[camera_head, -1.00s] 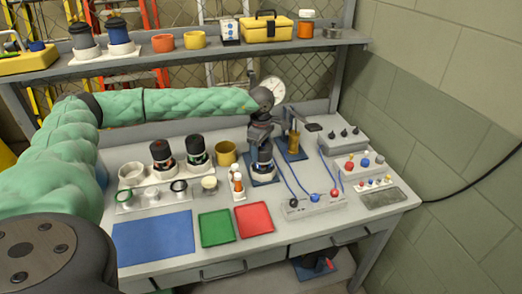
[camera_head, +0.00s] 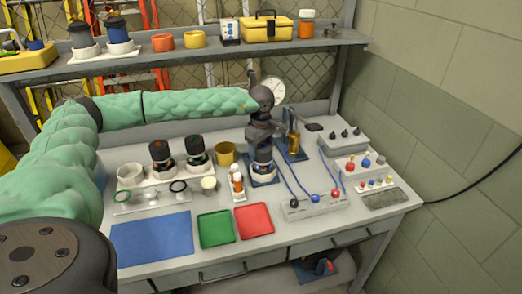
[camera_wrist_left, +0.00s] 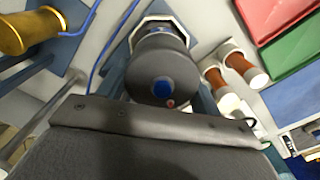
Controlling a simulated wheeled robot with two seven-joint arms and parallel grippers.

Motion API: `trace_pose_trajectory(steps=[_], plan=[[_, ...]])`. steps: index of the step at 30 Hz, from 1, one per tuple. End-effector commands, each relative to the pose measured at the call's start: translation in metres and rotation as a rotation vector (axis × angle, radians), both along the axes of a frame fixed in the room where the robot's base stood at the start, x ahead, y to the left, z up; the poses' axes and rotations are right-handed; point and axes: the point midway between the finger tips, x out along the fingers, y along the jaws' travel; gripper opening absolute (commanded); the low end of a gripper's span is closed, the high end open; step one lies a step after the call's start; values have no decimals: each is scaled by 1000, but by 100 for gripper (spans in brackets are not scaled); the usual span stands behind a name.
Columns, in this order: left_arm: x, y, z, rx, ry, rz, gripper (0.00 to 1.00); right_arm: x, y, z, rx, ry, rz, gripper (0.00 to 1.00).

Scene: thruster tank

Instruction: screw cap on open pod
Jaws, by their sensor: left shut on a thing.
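The pod (camera_head: 262,167) stands upright on a small blue mat at the middle back of the bench, with a pale ring around its body. My left gripper (camera_head: 261,147) points down at its top and is shut on the dark grey cap. In the left wrist view the round cap (camera_wrist_left: 155,65) has a blue disc and a small red dot on its face. It lies between the fingers and lines up with the pod's pale collar (camera_wrist_left: 160,22). The fingers hide the joint, so I cannot tell how far the cap is seated. My right gripper is not in view.
Two dark-capped pods (camera_head: 160,152) stand on a white rack to the left. A brass cup (camera_head: 226,154), orange-and-white bottles (camera_head: 237,184) and a brass cylinder (camera_head: 293,143) are close by. Blue cables run to a grey box (camera_head: 315,204). Green (camera_head: 216,229) and red (camera_head: 254,220) trays lie in front.

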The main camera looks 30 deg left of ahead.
Motion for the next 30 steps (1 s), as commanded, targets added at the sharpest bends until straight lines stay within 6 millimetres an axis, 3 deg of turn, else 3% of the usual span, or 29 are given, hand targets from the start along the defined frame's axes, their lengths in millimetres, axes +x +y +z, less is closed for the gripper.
trace_pose_trajectory(steps=[15,26,27,30], plan=[[-3,-1,-6,0,11,-269,45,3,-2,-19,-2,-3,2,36],[-4,0,-5,0,12,-314,46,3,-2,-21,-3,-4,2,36],[-4,0,-5,1,13,-314,69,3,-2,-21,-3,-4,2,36],[-3,0,-5,0,11,-313,89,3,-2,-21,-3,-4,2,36]])
